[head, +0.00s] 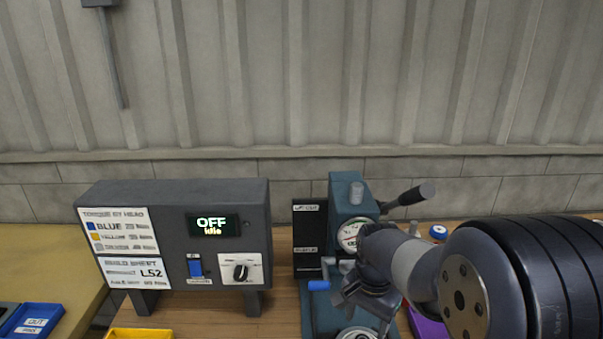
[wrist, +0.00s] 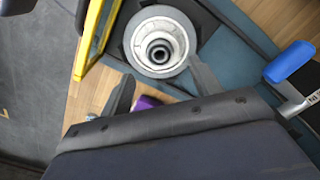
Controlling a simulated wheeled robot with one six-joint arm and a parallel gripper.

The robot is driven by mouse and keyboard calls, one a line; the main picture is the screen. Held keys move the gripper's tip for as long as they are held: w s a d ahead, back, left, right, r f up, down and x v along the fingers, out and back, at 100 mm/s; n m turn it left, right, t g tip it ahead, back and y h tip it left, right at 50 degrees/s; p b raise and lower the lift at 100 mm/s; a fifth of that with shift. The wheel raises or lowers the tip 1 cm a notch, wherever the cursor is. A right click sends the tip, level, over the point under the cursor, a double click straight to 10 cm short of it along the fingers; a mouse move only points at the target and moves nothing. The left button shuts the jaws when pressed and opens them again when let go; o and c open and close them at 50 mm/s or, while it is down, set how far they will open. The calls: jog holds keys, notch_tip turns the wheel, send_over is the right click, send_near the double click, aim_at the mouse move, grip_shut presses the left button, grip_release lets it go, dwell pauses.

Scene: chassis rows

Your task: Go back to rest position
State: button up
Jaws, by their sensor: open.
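My gripper (head: 362,312) is in front of the teal press (head: 345,196), at the right of the head view. Its two fingers also show in the wrist view (wrist: 163,86), spread apart with nothing between them. A round pale metal part (wrist: 140,40) with a dark centre sits on the press's base just beyond the fingertips. Its edge shows at the bottom of the head view (head: 357,334). My arm hides part of the press and the bench to the right.
A grey control box (head: 225,270) reads "OFF Idle". The press has a black lever (head: 412,194) and a blue-tipped handle (head: 319,286), close to my gripper. A purple item (head: 430,328) lies beside my arm. A yellow bin (head: 140,333) and blue bin (head: 32,320) are left.

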aim_at(364, 335)
notch_tip(364, 335, down, 5)
jog(key=shift+f, duration=0.2)
jog(key=shift+r+p, duration=0.25)
jog(key=shift+p, duration=0.05)
jog(key=shift+f, duration=0.1)
